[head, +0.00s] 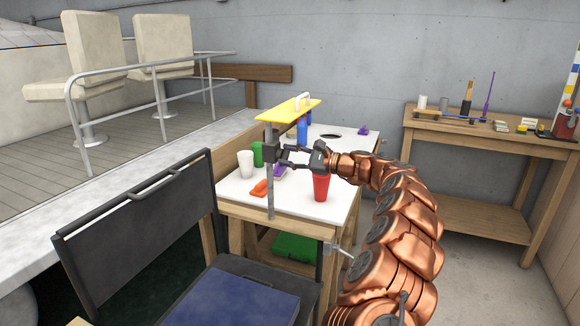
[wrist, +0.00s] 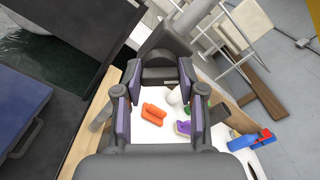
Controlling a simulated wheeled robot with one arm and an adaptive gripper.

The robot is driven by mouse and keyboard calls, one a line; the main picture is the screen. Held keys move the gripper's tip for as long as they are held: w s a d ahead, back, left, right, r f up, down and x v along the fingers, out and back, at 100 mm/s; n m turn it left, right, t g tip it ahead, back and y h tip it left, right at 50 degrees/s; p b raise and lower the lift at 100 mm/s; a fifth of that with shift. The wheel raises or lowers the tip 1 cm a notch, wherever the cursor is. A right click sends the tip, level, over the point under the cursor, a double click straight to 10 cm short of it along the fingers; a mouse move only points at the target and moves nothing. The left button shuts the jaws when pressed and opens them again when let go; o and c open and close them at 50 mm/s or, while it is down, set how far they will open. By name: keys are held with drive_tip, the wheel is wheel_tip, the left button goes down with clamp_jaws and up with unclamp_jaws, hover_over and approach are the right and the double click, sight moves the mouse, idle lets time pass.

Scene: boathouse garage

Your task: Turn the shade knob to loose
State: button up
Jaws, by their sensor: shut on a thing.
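The yellow shade (head: 288,110) sits at the top of an upright grey metal post (head: 271,195) at the edge of the white-topped table. A dark block with the shade knob (head: 268,146) is on the post below the shade. My gripper (head: 283,155) reaches it from the right and is shut on the knob. In the wrist view, my two fingers (wrist: 154,82) stand on either side of the dark knob part (wrist: 160,74). The fingers hide much of the knob, and I cannot read any marking on it.
An orange object (head: 259,188) lies near the post. A dark chair (head: 150,225) stands front left.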

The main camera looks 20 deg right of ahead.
drive_tip(key=shift+f+n+b, duration=0.15)
drive_tip(key=shift+n+b, duration=4.1)
drive_tip(key=shift+n, duration=0.55)
drive_tip(key=o, duration=1.1)
drive_tip(key=shift+o, duration=0.2)
drive_tip(key=shift+s, duration=0.1)
drive_tip(key=v, duration=1.1)
drive_tip(key=shift+s+d, duration=0.25)
drive_tip(key=shift+s, duration=0.05)
